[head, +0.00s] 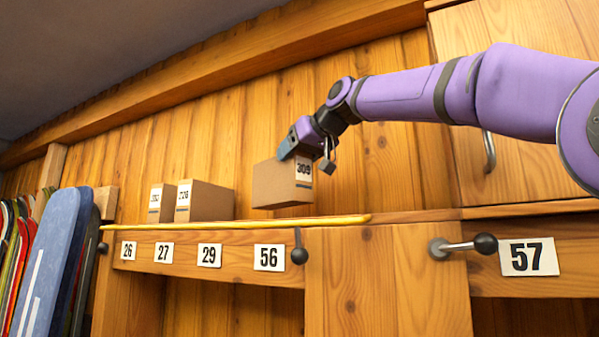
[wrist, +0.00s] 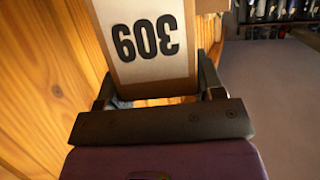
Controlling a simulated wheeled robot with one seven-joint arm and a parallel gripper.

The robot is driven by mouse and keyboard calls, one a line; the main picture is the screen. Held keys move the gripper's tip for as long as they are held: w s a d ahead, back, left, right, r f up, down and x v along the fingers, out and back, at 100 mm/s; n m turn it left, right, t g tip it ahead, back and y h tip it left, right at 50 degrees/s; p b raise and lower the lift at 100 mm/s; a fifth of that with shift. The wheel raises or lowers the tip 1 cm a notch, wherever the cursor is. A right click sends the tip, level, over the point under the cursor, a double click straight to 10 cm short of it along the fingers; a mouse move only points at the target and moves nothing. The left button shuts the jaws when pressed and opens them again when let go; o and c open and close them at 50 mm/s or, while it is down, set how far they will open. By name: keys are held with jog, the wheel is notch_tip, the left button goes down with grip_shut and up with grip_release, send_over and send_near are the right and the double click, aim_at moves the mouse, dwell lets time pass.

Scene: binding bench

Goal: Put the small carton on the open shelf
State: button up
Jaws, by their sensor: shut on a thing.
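The small carton (head: 275,184) is a brown box with a white label reading 309. My gripper (head: 303,148) is shut on it from its upper right and holds it slightly tilted, close above the open shelf (head: 340,221) in the head view. I cannot tell whether its lower edge touches the shelf. In the wrist view the carton (wrist: 150,83) sits between the two fingers of my gripper (wrist: 158,90), with its label upside down. The shelf runs along the wooden back wall and has a yellow strip on its front edge.
Two similar cartons (head: 211,201) (head: 161,203) stand on the shelf to the left. Number plates (head: 269,257) and dark knobs (head: 299,256) line the front below. A cupboard door with a handle (head: 489,151) is at right. Snowboard-like boards (head: 45,260) stand at far left.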

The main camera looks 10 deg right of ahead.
jog(key=shift+w+d, duration=0.25)
jog(key=shift+w+d+f, duration=0.1)
jog(key=shift+w+f, duration=0.05)
jog(key=shift+f, duration=0.75)
jog(key=shift+w+d+f, duration=0.1)
jog(key=shift+f, duration=0.75)
jog(key=o, duration=1.5)
jog(key=shift+f, duration=0.1)
jog(key=shift+c, duration=0.2)
jog(key=shift+v, duration=3.8)
